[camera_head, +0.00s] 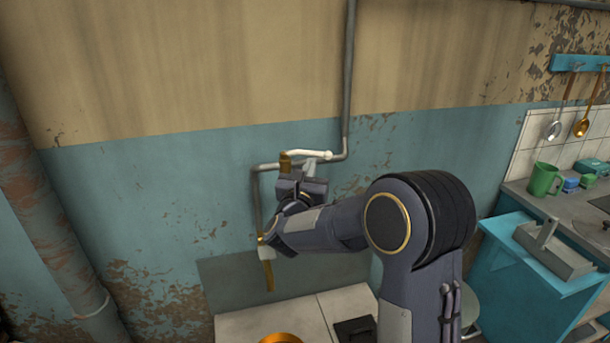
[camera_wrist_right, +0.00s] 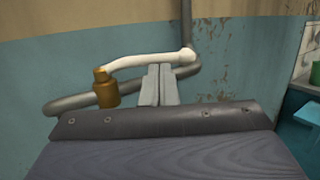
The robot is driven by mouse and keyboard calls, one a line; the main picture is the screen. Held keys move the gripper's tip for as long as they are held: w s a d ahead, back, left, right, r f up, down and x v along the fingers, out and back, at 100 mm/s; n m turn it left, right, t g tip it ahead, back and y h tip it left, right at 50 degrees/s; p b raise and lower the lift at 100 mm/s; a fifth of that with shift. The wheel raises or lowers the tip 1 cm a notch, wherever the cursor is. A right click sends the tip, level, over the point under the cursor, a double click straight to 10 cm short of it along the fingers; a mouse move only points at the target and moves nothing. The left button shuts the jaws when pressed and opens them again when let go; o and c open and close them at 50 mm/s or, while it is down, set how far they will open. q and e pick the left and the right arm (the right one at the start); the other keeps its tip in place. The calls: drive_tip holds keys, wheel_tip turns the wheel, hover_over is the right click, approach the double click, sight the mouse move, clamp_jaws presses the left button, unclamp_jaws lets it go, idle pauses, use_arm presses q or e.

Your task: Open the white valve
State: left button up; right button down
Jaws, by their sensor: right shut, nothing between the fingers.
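The white valve (camera_head: 308,153) is a white lever handle on a brass body, fixed to a grey pipe on the blue wall. In the right wrist view the white lever (camera_wrist_right: 150,61) runs from the brass body (camera_wrist_right: 104,88) at left up to the right. My right gripper (camera_head: 308,168) is shut and empty, just below the lever. In the right wrist view its closed fingers (camera_wrist_right: 158,84) point up at the middle of the lever; whether they touch it I cannot tell. My left gripper is not in view.
A grey pipe (camera_head: 348,80) runs down the wall to the valve. A brass spout (camera_head: 268,272) hangs below. A thick rusty pipe (camera_head: 50,215) stands at left. At right are a counter with a green mug (camera_head: 543,180) and a blue cabinet (camera_head: 520,285).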

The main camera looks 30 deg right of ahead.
sight(320, 153)
drive_tip(key=shift+x, duration=0.85)
drive_tip(key=n+t+y+b, duration=0.1)
drive_tip(key=b, duration=0.3)
drive_tip(key=w+d+n+t+y+b, duration=0.1)
drive_tip(key=y+b, duration=0.1)
drive_tip(key=b, duration=0.3)
drive_tip(key=d+n+t+y+b, duration=0.1)
drive_tip(key=b, duration=0.4)
drive_tip(key=shift+w+d+f+y, duration=0.2)
drive_tip(key=shift+d+f+y, duration=0.05)
drive_tip(key=shift+f+y, duration=0.05)
drive_tip(key=b, duration=0.1)
drive_tip(key=w+d+b, duration=0.1)
drive_tip(key=shift+w+r+b, duration=0.1)
drive_tip(key=shift+r+b, duration=0.15)
drive_tip(key=shift+b, duration=0.1)
drive_tip(key=shift+d, duration=0.15)
drive_tip(key=shift+r, duration=0.2)
